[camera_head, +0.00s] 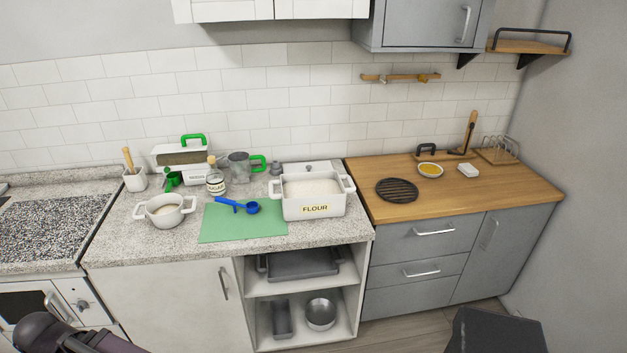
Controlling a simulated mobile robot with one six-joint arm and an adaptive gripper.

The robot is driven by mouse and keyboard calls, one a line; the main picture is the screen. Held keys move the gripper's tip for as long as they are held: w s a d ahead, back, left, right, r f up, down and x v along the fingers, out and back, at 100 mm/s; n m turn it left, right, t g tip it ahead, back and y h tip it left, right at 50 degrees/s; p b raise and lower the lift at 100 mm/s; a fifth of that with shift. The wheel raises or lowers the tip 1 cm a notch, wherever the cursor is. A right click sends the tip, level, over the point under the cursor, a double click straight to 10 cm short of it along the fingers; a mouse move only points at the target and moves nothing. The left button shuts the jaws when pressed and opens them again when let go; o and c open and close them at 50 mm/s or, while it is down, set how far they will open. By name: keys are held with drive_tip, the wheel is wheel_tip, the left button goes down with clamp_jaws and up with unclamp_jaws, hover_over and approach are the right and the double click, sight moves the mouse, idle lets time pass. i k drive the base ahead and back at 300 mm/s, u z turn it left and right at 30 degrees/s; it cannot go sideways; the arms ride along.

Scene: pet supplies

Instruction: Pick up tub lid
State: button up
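A white flour tub (314,209) labelled FLOUR stands open on the speckled counter, near its right end. White powder shows inside it, and it has a handle at each side. A pale flat piece with a small dark knob, which looks like the tub lid (298,164), shows just behind the tub. Its lower part is hidden by the tub, so I cannot tell whether it lies flat or leans. My gripper is not in view. Part of my arm shows at the lower left, far from the lid.
Left of the tub are a green mat (225,228) with blue scoops (252,207), a sugar jar (215,182), a metal jug (239,167) and a white pot (164,210). A grey object (276,168) stands close left of the lid. The wooden counter (455,197) has free room.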

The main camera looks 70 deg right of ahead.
sight(319, 166)
drive_tip(key=k, duration=1.15)
drive_tip(key=z, duration=2.1)
drive_tip(key=i, duration=1.05)
drive_tip(key=u, duration=0.05)
